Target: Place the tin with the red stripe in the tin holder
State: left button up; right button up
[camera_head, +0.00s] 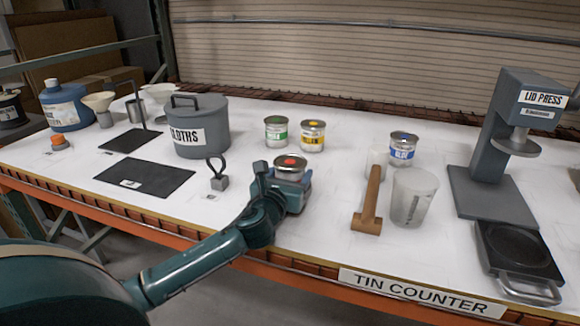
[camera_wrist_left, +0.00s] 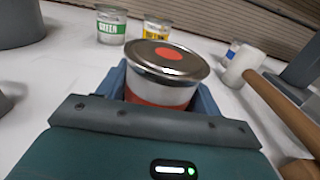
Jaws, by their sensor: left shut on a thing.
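The tin with the red stripe (camera_head: 291,162) has a silver lid with a red dot. My left gripper (camera_head: 290,180) is shut around its sides, low over the front part of the white counter. In the left wrist view the tin (camera_wrist_left: 165,60) stands upright between the blue fingers, its red band partly hidden; I cannot tell whether its base touches the counter. A dark tray with a round recess and a metal handle (camera_head: 518,250), perhaps the tin holder, lies empty at the right, in front of the lid press (camera_head: 497,140). My right gripper is not in view.
Green (camera_head: 276,131), yellow (camera_head: 311,136) and blue (camera_head: 402,149) tins stand behind. A mallet (camera_head: 370,200) and a translucent beaker (camera_head: 412,197) stand between my gripper and the press. A grey cloths pot (camera_head: 200,128) is at the left.

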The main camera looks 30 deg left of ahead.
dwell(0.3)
pick_arm(q)
jog(key=o, duration=1.2)
jog(key=shift+f, duration=0.1)
jog(key=shift+o, duration=0.2)
jog(key=v, duration=1.2)
